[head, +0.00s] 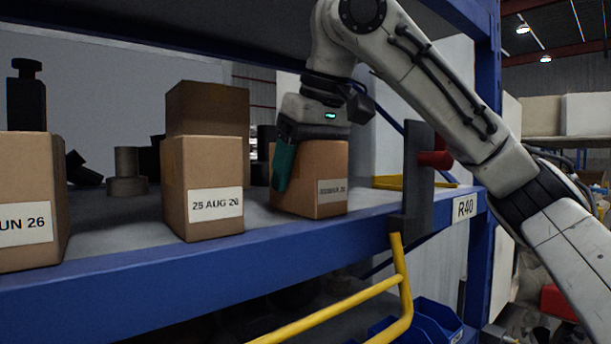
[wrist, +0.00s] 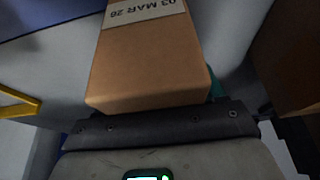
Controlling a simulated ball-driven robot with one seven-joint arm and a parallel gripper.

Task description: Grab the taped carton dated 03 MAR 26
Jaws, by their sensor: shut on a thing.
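The taped carton (head: 318,192) is a brown box at the right end of the row on the shelf (head: 130,222). Its white label is too blurred to read in the head view, but reads 03 MAR 26, upside down, in the wrist view (wrist: 150,60). My gripper (head: 300,165) comes down from above and is shut on this carton. One teal finger lies against its left side; the other finger is hidden. The carton looks upright, with its base at or very near the shelf; I cannot tell if it touches.
A carton dated 25 AUG 26 (head: 203,190) stands to the left with another brown box (head: 207,108) behind it. A carton ending UN 26 (head: 30,185) is at far left. A dark upright with a red knob (head: 434,160) stands right of my gripper. A yellow rail (head: 340,305) is in front.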

